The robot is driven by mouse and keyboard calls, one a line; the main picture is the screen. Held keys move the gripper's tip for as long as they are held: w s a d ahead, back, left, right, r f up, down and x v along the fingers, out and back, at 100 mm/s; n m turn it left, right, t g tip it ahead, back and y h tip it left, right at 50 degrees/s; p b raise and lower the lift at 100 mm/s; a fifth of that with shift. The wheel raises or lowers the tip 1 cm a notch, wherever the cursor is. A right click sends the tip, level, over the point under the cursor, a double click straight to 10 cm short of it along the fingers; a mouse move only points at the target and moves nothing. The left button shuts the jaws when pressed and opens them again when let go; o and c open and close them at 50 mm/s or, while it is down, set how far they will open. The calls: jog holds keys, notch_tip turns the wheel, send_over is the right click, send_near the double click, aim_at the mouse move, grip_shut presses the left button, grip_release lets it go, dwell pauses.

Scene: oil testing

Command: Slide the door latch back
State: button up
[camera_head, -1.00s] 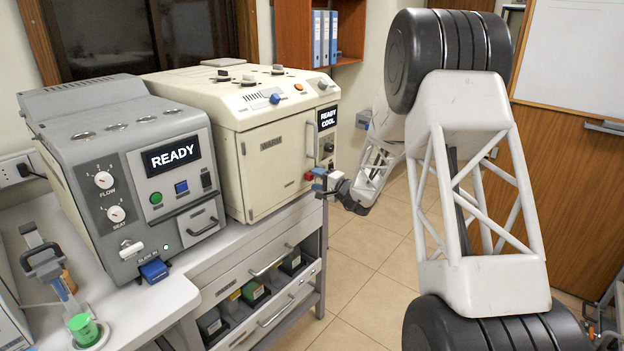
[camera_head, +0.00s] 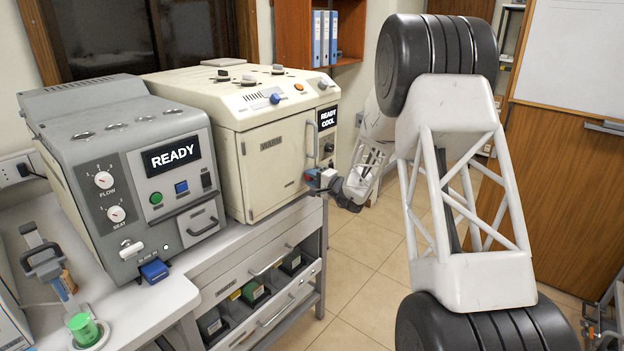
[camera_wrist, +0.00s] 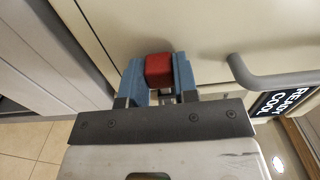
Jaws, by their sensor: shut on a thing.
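The cream oven (camera_head: 268,170) stands on the bench with its door shut. The red block-shaped knob of the door latch (camera_wrist: 158,69) shows in the wrist view, low on the oven front below the grey door handle (camera_wrist: 270,79). My gripper (camera_wrist: 158,74) has its two blue fingers on either side of the red knob, shut on it. In the head view my gripper (camera_head: 314,178) is at the lower right of the oven front, and it hides most of the latch there.
A grey tester reading READY (camera_head: 150,170) stands left of the oven. The oven display (camera_head: 328,118) reads READY COOL. A drawer unit (camera_head: 262,275) is below the oven. Open tiled floor (camera_head: 355,265) lies to the right.

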aim_at(298, 179)
grip_shut()
jog(key=shift+s+a, duration=1.35)
jog(key=o, duration=0.9)
grip_release()
jog(key=shift+o, duration=0.2)
jog(key=v, duration=0.7)
jog(key=shift+s+d, duration=0.3)
jog(key=shift+r, duration=0.1)
